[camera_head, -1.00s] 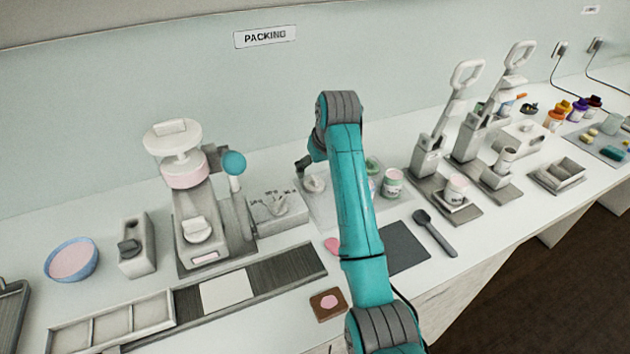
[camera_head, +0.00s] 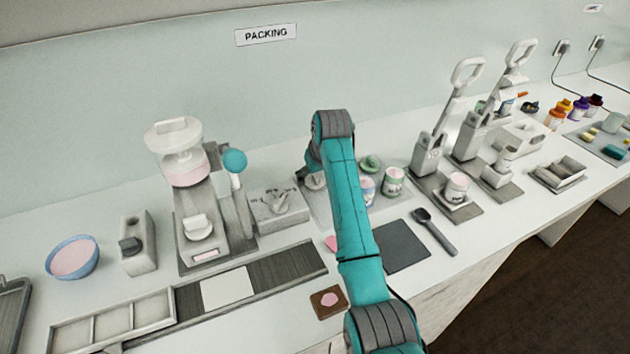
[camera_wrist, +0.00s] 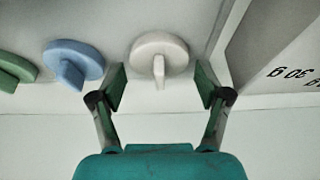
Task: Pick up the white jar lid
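The white jar lid (camera_wrist: 158,52) is a round disc with an upright fin-like grip. In the wrist view it lies just beyond and between the fingertips of my gripper (camera_wrist: 162,88). My gripper is open and empty, with a finger on each side of the fin's line and a gap to both. In the head view the white lid (camera_head: 316,182) is partly visible beside my gripper (camera_head: 304,174), which is mostly hidden by my arm. A blue lid (camera_wrist: 73,63) and a green lid (camera_wrist: 14,70) lie in a row to the left in the wrist view.
A grey box with printed markings (camera_wrist: 285,50) stands close on the right in the wrist view; it is the scale-like unit (camera_head: 278,208) in the head view. Jars (camera_head: 393,182) stand right of my arm. A dark mat (camera_head: 402,248) lies in front.

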